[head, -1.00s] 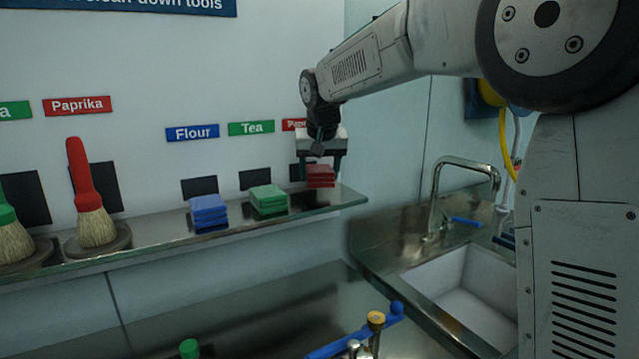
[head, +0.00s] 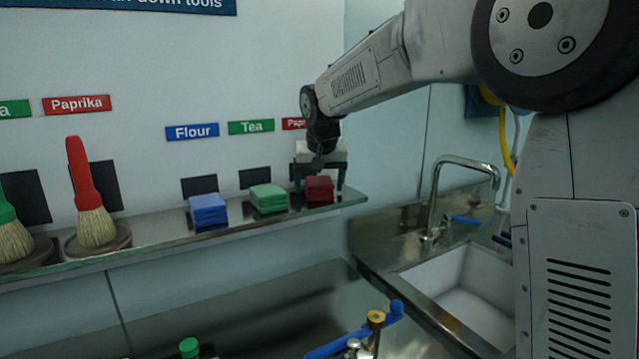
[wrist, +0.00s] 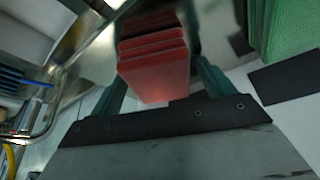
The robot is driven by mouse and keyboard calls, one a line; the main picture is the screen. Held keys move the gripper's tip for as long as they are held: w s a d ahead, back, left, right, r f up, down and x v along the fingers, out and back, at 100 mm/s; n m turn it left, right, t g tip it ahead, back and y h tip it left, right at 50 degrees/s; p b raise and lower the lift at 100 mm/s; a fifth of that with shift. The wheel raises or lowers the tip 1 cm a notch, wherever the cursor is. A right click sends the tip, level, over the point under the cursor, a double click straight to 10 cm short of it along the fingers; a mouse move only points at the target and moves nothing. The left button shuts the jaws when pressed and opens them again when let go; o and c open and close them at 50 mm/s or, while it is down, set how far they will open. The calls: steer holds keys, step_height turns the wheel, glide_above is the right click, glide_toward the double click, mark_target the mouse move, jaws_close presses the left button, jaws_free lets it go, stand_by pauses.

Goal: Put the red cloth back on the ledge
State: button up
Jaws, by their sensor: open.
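The red cloth (head: 319,189) is a folded stack that rests at the right end of the metal ledge (head: 345,199), below a red label. My gripper (head: 318,187) is open at the cloth, with one finger on each side of it. In the wrist view the red cloth (wrist: 155,65) lies between the two green-tinted fingers of my gripper (wrist: 160,85), with a visible gap on at least the right side. The cloth's underside is hidden in the head view.
A green cloth (head: 268,198) and a blue cloth (head: 208,210) sit left of the red one on the ledge. A red-handled brush (head: 91,205) stands further left. A sink (head: 465,285) with a tap (head: 436,200) is at the right. Blue-handled fittings (head: 355,335) rise in front.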

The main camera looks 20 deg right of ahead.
steer(key=d+v, duration=0.1)
steer(key=v, duration=1.1)
steer(key=s+d+f+g, duration=0.1)
steer(key=s+f, duration=0.5)
steer(key=s, duration=0.7)
steer(key=s+d+f+n+g, duration=0.1)
steer(key=s+f, duration=0.5)
steer(key=s, duration=0.6)
steer(key=s+d+f+n+g, duration=0.1)
steer(key=s+f, duration=0.5)
steer(key=s, duration=0.7)
steer(key=shift+s+y, duration=0.3)
steer(key=shift+y, duration=0.1)
steer(key=shift+f, duration=0.1)
